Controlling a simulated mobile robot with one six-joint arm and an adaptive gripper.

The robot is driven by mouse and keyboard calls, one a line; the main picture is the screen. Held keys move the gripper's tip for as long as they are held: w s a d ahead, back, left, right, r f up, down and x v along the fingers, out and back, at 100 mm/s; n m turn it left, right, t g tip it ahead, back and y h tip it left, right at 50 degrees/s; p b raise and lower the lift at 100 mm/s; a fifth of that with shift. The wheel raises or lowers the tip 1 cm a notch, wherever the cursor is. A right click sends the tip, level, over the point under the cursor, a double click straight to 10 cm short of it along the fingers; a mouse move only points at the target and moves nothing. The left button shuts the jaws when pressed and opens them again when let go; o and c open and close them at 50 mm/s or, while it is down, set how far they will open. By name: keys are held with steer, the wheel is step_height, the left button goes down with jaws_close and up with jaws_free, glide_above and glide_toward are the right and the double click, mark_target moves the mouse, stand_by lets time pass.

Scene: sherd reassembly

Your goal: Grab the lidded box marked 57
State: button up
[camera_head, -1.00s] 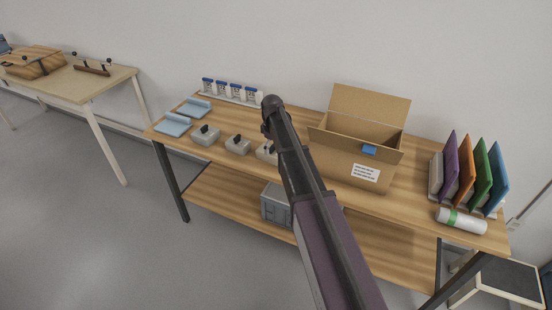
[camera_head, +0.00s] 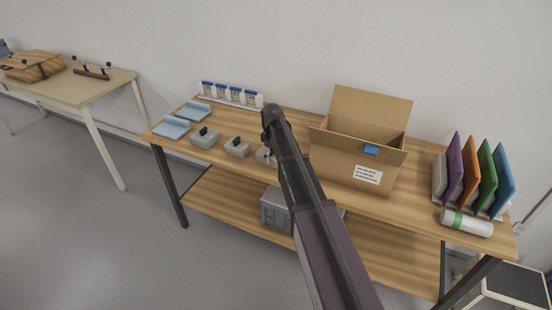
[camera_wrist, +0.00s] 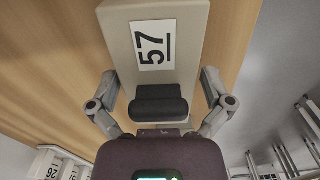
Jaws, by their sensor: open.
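In the wrist view, the pale grey box marked 57 (camera_wrist: 120,22) fills the top middle, its white label bearing a black 57. A black rounded handle (camera_wrist: 158,103) sits on it, nearer to me than the label. My gripper (camera_wrist: 160,80) is open, with one finger on each side of the box and handle. I cannot tell whether the fingers touch it. In the head view, my arm covers much of a grey box (camera_head: 263,155), third in a row with two similar black-knobbed boxes (camera_head: 205,138) (camera_head: 237,148). The numbers there are unreadable.
An open cardboard box (camera_head: 335,160) stands right of my arm on the wooden table (camera_head: 300,118). Blue-lidded jars (camera_head: 235,95) line the back, and blue trays (camera_head: 172,127) lie left. Coloured panels (camera_head: 482,178) and a white roll (camera_head: 466,222) are at the right.

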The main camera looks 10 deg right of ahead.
steer(key=c, duration=1)
steer(key=shift+r, duration=0.25)
step_height(320, 180, up, 10)
steer(key=p, duration=1)
steer(key=shift+f, duration=0.2)
